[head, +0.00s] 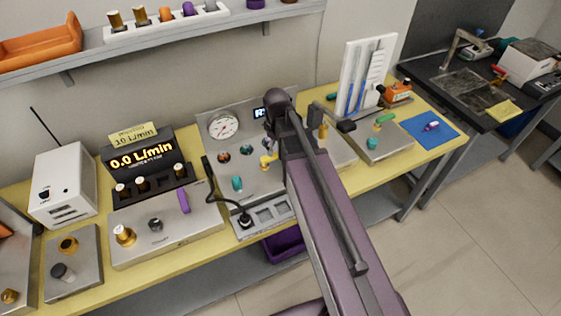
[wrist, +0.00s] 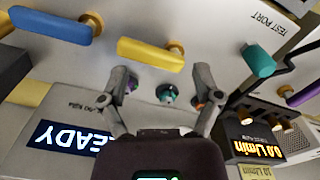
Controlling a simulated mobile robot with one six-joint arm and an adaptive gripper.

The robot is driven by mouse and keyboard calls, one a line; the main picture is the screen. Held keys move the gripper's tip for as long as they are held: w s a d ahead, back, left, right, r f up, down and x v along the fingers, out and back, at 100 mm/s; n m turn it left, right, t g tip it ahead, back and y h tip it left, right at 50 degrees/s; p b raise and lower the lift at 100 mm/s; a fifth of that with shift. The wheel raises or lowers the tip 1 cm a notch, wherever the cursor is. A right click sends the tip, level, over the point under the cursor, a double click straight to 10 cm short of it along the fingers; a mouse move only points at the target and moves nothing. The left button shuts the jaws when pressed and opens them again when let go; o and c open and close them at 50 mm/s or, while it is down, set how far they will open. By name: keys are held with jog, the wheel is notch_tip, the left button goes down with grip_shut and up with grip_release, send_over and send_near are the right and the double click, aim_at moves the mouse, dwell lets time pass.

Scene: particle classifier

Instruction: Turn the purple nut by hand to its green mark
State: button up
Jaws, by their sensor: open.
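My gripper (wrist: 160,78) is open, with its two fingers spread in front of the panel in the wrist view. Between the fingers I see a small teal-coloured fitting (wrist: 167,93). A small purplish fitting (wrist: 131,84) shows at the left finger; it looks like the purple nut, but the finger partly covers it. An orange fitting (wrist: 198,104) is partly behind the right finger. No contact can be made out. In the head view my arm hides the right part of the panel (head: 203,122), and I cannot make out the purple nut or a green mark on it.
A yellow handle (wrist: 150,52), a blue handle (wrist: 50,25) and a teal handle (wrist: 258,60) stick out near the gripper. A lit READY display (wrist: 75,138) is at the lower left. In the head view, a gauge (head: 222,126) and a flow readout (head: 143,157) showing 0.0 L/min stand left of my arm.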

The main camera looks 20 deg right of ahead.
jog(key=shift+s+f+m+b, duration=0.3)
jog(key=shift+s+m, duration=0.25)
jog(key=shift+s, duration=0.15)
jog(key=shift+s+f+m+b, duration=0.15)
jog(key=shift+s+f+m, duration=0.1)
jog(key=shift+s+m, duration=0.35)
jog(key=shift+s+f+m+b, duration=0.3)
jog(key=shift+s+m, duration=0.15)
jog(key=shift+s, duration=0.3)
notch_tip(320, 180, up, 7)
jog(key=n+p, duration=0.3)
jog(key=p, duration=0.4)
send_over(268, 139)
jog(key=w, duration=0.1)
jog(key=shift+d, duration=0.15)
jog(key=shift+f, duration=0.2)
notch_tip(268, 139, down, 13)
jog(key=b, duration=1.3)
jog(key=shift+f+b, duration=0.2)
jog(key=shift+b, duration=0.15)
grip_shut()
